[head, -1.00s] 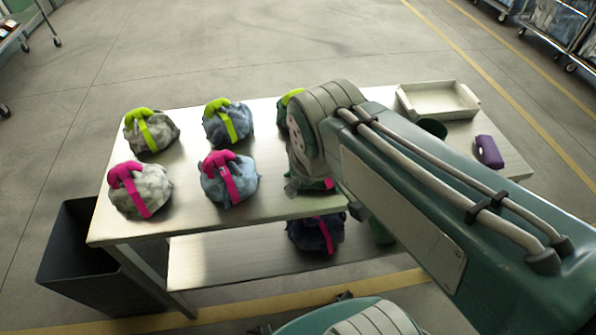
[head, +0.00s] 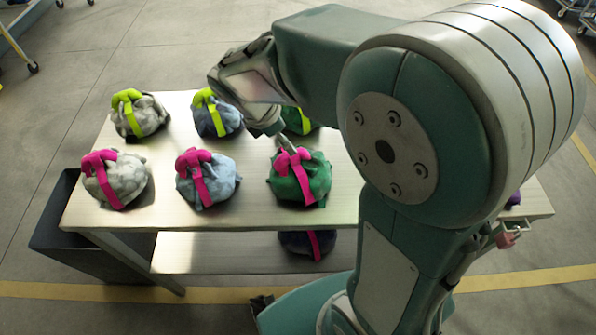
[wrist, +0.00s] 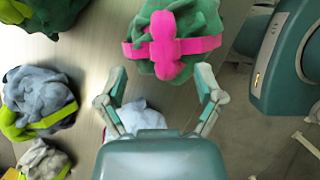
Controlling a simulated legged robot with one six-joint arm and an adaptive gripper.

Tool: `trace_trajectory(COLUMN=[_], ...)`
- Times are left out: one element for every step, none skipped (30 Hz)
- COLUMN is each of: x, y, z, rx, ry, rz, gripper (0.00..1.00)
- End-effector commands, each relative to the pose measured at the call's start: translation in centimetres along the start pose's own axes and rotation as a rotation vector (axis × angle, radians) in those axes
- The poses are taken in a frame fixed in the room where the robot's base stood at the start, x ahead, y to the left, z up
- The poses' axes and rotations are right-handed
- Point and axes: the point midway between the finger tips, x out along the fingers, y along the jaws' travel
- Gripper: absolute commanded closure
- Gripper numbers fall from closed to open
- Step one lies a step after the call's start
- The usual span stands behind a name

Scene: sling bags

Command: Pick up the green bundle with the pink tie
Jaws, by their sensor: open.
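The green bundle with the pink tie (head: 300,178) sits on the table at the front, to the right of the blue-grey bundle with a pink tie. In the wrist view the same green bundle (wrist: 176,38) is at the top centre, its pink tie facing the camera. My gripper (head: 275,128) is above the table, just behind and left of this bundle in the head view. In the wrist view my gripper (wrist: 161,84) is open and empty, its two fingers spread below the bundle and apart from it.
A pale bundle (head: 118,180) and a blue-grey bundle (head: 208,180), both pink-tied, share the table's front row. Lime-tied bundles stand behind, including a green one (head: 300,120). A dark pink-tied bundle (head: 306,244) lies on the lower shelf. A dark bin (head: 70,240) stands at left.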

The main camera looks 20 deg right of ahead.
Motion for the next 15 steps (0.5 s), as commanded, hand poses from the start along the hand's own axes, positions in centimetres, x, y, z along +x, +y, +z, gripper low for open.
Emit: trace_trajectory(x=[0.6,0.8,1.0,1.2,1.4,1.9,2.3,2.8,3.5,4.0,4.5,5.0,5.3,5.6,5.9], y=[-0.1,-0.1,-0.1,-0.1,-0.1,-0.2,-0.2,-0.3,-0.4,-0.4,-0.5,-0.4,-0.4,-0.4,-0.4], z=[0.1,0.1,0.0,0.0,0.0,0.0,0.0,0.1,0.1,0.2,0.2,0.2,0.2,0.2,0.2], rx=[0.002,0.002,0.002,0.002,0.002,0.002,0.001,0.001,0.002,0.002,0.002,0.002,0.002,0.002,0.002], ry=[0.0,0.0,0.001,0.0,0.0,-0.002,-0.002,-0.002,-0.002,-0.002,-0.002,-0.002,-0.002,-0.002,-0.001], rz=[-0.003,-0.003,-0.002,-0.002,-0.003,-0.004,-0.004,-0.004,-0.005,-0.005,-0.006,-0.004,-0.004,-0.002,-0.002], gripper=[0.15,0.15,0.15,0.15,0.15,0.15,0.15,0.15,0.15,0.15,0.15,0.15,0.15,0.15,0.15])
